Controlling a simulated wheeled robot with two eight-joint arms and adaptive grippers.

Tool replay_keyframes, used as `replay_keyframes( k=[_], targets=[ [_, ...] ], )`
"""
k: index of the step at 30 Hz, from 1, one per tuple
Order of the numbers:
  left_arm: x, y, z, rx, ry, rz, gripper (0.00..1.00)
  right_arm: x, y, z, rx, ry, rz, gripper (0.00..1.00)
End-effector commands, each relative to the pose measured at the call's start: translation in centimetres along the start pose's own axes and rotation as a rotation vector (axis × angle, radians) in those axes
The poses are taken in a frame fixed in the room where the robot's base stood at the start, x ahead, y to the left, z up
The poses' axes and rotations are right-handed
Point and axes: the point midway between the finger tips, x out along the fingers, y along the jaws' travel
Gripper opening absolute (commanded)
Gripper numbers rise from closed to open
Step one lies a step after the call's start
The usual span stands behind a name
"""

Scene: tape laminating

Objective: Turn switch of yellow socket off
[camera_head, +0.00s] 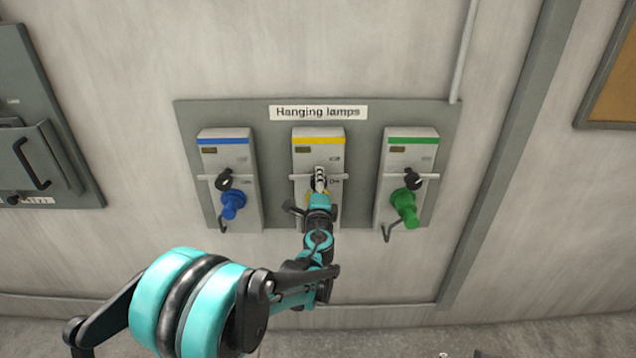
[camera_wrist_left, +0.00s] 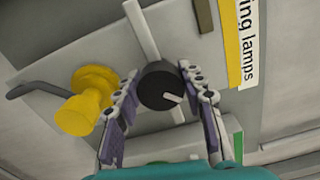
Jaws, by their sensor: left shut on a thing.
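The yellow socket (camera_head: 318,146) is the middle one of three grey boxes on a wall panel, marked by a yellow stripe. Its switch is a round black knob (camera_wrist_left: 158,84) with a white pointer mark, seen clearly in the wrist view. My left gripper (camera_head: 320,180) is in front of the yellow socket and hides most of the knob in the head view. Its two fingers, also in the wrist view (camera_wrist_left: 157,92), are shut on the knob from both sides. A yellow plug (camera_wrist_left: 84,101) sits beside the knob, left of the fingers. My right gripper is not in view.
The blue socket (camera_head: 225,152) is to the left and the green socket (camera_head: 411,150) to the right, each with its own knob and plug. A "Hanging lamps" label (camera_head: 318,112) is above. A grey cabinet (camera_head: 45,110) is at far left.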

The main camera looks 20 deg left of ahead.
Motion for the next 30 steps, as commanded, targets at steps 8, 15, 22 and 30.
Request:
replay_keyframes(
  k=[8,15,22,30],
  targets=[
    [0.0,0.0,0.0,-0.002,0.000,0.000,0.62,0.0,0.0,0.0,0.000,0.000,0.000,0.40],
    [-0.1,0.0,0.0,-0.001,0.000,0.000,0.62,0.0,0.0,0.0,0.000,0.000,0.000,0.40],
    [-3.4,0.0,-0.1,-0.001,0.003,0.000,0.62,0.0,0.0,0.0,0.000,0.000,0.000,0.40],
    [-9.2,0.0,-0.1,-0.002,0.003,0.000,0.62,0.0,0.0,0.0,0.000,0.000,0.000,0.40]
  ],
)
